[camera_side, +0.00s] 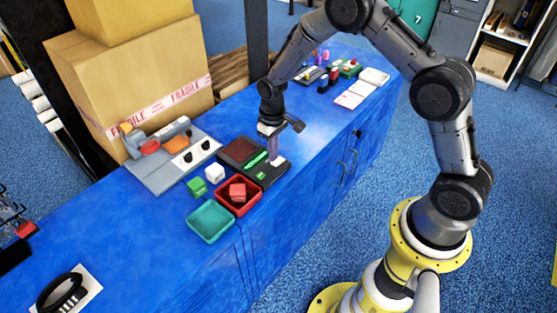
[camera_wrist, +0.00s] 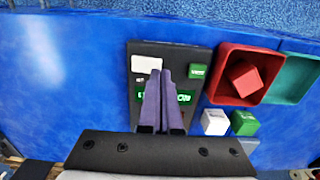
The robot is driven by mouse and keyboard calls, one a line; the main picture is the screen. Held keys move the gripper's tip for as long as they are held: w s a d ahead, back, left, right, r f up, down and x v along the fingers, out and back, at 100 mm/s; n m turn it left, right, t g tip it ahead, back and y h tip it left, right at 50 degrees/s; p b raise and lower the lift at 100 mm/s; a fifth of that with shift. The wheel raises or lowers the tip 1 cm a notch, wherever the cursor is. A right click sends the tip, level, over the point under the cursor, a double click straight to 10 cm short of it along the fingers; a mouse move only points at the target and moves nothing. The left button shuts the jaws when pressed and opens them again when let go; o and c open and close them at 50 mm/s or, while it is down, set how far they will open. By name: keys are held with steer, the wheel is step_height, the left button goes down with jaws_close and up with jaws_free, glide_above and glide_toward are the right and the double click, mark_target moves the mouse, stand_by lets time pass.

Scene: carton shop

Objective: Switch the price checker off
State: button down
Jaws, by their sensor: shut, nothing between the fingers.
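The price checker is a dark flat box (camera_side: 278,174) on the blue counter, also in the wrist view (camera_wrist: 135,116). It has a dark red panel (camera_side: 238,151) and a lit green display (camera_side: 256,159), which the fingers partly cover in the wrist view (camera_wrist: 184,97). A white rectangular piece (camera_side: 279,160) sits near one end, also in the wrist view (camera_wrist: 146,63), with a small green piece (camera_wrist: 197,71) across from it. My gripper (camera_side: 274,161) is shut and empty, pointing down over the checker beside the white piece (camera_wrist: 161,72). Whether the fingertips touch it I cannot tell.
A red tray (camera_side: 221,194) holding a red cube (camera_side: 238,192) and an empty teal tray (camera_side: 211,222) stand close by. A white cube (camera_side: 215,173) and a green cube (camera_side: 197,187) are beside the checker. A grey device (camera_side: 160,176) and cartons (camera_side: 140,85) stand behind.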

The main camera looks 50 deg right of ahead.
mark_target(273, 164)
steer(key=shift+f, duration=1.1)
stand_by(1.1)
steer(key=shift+r, duration=3.55)
